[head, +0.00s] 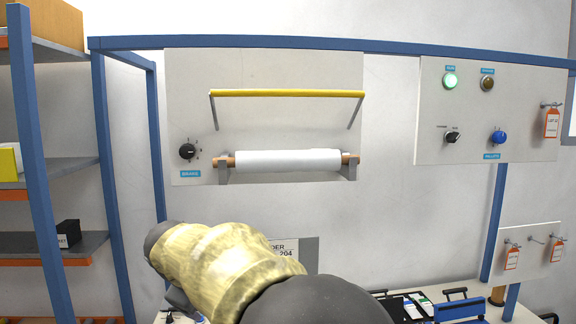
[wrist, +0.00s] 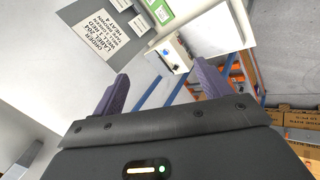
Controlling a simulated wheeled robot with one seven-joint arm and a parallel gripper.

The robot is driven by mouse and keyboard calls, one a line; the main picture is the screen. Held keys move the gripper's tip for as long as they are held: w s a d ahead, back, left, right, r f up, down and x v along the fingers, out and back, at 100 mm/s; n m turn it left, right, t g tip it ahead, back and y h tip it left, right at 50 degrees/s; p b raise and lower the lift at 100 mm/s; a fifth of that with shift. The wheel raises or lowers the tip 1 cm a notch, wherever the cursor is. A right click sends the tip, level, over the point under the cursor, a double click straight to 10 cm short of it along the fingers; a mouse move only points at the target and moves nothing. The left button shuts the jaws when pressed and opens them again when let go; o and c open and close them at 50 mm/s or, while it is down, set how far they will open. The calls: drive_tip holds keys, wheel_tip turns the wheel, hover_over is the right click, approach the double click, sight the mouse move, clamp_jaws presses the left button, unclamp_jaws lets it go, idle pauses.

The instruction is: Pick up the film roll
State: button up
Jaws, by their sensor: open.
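The film roll (head: 288,161) is a white cylinder on a wooden core. It lies level across two grey brackets on a pale wall panel (head: 190,100), below a yellow bar (head: 288,93). My arm rises in front of the bench in the head view, and its end is below and left of the roll, apart from it. My gripper (wrist: 160,92) shows in the wrist view with two purple fingers spread wide and nothing between them. The roll does not show clearly in the wrist view.
A black brake knob (head: 187,151) is left of the roll. A control panel (head: 485,110) with lamps and knobs hangs at right. Blue posts and shelves (head: 70,162) stand at left.

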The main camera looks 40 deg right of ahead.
drive_tip(key=s+d+r+h, duration=0.1)
drive_tip(key=d+r+h, duration=0.1)
drive_tip(key=r, duration=0.7)
drive_tip(key=s+d+r+h, duration=0.1)
drive_tip(key=d+r+h, duration=0.2)
drive_tip(key=r, duration=0.7)
drive_tip(key=s+d+r+h, duration=0.1)
drive_tip(key=d+r, duration=0.3)
drive_tip(key=r, duration=0.6)
drive_tip(key=shift+r+t+h, duration=0.2)
drive_tip(key=shift+t+h, duration=0.2)
drive_tip(key=shift+h, duration=0.4)
drive_tip(key=shift+s+d+p, duration=0.1)
drive_tip(key=shift+d+p, duration=0.05)
drive_tip(key=shift+p, duration=0.15)
drive_tip(key=p, duration=0.6)
approach(283, 160)
drive_tip(key=x, duration=0.5)
drive_tip(key=shift+r, duration=0.1)
drive_tip(key=shift+d+f, duration=0.3)
